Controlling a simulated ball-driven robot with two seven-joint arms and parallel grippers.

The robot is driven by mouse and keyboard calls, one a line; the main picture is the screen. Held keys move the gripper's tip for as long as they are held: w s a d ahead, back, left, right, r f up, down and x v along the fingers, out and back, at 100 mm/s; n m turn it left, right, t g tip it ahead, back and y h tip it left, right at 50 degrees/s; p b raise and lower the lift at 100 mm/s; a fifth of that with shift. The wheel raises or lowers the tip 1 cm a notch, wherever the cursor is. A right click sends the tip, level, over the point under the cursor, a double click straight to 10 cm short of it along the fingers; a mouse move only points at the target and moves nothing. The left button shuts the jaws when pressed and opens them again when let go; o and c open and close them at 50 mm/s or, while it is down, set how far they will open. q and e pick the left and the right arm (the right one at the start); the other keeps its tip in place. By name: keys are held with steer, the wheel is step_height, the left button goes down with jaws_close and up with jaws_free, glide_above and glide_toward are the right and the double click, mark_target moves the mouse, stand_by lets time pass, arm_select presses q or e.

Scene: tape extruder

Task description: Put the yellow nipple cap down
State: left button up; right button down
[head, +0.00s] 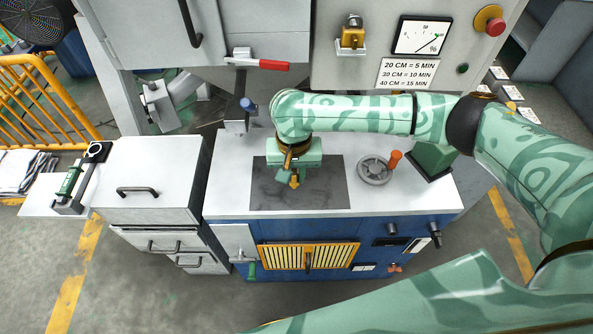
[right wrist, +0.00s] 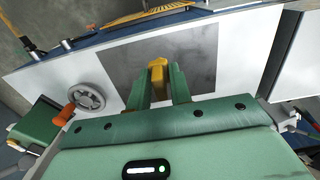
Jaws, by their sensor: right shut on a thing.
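The yellow nipple cap (right wrist: 157,76) is between the green fingertips of my right gripper (right wrist: 160,88) in the right wrist view. In the head view the cap (head: 295,181) shows below my right gripper (head: 291,172). My right gripper is shut on the cap, over the dark grey mat (head: 325,193) on the white worktop. I cannot tell whether the cap touches the mat. My left gripper does not show in either view.
A handwheel (head: 375,171) with an orange knob stands right of the mat. A grey drawer cabinet (head: 150,190) adjoins the worktop on the left. A red-handled lever (head: 262,64) is behind. The mat around the gripper is clear.

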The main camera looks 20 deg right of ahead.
steer(key=w+d+f+b, duration=0.1)
steer(key=w+f, duration=0.1)
steer(key=w+d+f+b, duration=0.1)
steer(key=w+f+b, duration=0.1)
steer(key=w+d+f+b, duration=0.1)
steer(key=w+f, duration=0.1)
steer(key=f, duration=0.1)
steer(key=shift+w+d+b, duration=0.15)
steer(key=shift+w+b, duration=0.2)
steer(key=shift+w, duration=0.05)
steer(key=f+b, duration=0.1)
steer(key=f, duration=0.1)
steer(key=f+b, duration=0.1)
steer(key=shift+w+d+f+b, duration=0.15)
steer(key=shift+w+f+b, duration=0.05)
steer(key=shift+f+b, duration=0.15)
steer(key=shift+r, duration=0.1)
steer(key=c, duration=1.3)
jaws_free()
steer(key=shift+o, duration=0.2)
step_height(320, 180, up, 8)
steer(key=p, duration=0.4)
steer(key=shift+f, duration=0.2)
